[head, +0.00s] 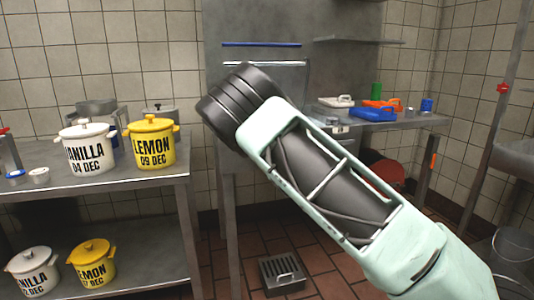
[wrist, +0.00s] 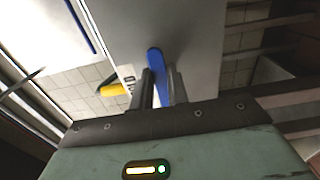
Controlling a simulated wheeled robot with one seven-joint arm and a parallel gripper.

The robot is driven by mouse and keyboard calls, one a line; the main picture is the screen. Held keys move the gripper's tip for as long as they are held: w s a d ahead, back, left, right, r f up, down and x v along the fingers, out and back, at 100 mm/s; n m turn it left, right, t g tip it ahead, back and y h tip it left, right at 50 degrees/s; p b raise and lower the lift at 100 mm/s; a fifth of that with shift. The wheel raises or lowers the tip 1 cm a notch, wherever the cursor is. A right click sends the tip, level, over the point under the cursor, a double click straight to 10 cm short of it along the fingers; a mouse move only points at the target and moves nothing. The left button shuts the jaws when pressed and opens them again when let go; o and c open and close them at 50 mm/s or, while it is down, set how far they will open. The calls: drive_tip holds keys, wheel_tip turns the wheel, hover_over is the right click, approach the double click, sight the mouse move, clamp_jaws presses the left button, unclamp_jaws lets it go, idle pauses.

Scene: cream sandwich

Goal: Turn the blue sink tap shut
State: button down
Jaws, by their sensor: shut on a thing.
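In the wrist view, my gripper (wrist: 165,78) has its two dark fingers on either side of a long blue handle (wrist: 155,62), which I take for the blue sink tap's lever. The fingers are shut on it, and its rounded end sticks out past them. A grey metal surface lies behind it. The tap's body and spout cannot be made out. In the head view, my arm crosses the middle of the picture, and my gripper and the blue tap do not show.
A steel table (head: 140,176) at left bears a vanilla pot (head: 88,146) and a yellow lemon pot (head: 151,142).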

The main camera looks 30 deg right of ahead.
drive_tip(key=c, duration=1.4)
unclamp_jaws()
drive_tip(key=shift+o, duration=0.2)
drive_tip(key=p+v, duration=0.1)
drive_tip(key=v, duration=1.6)
drive_tip(key=shift+s+p, duration=0.25)
drive_tip(key=shift+p, duration=0.15)
drive_tip(key=shift+r, duration=0.1)
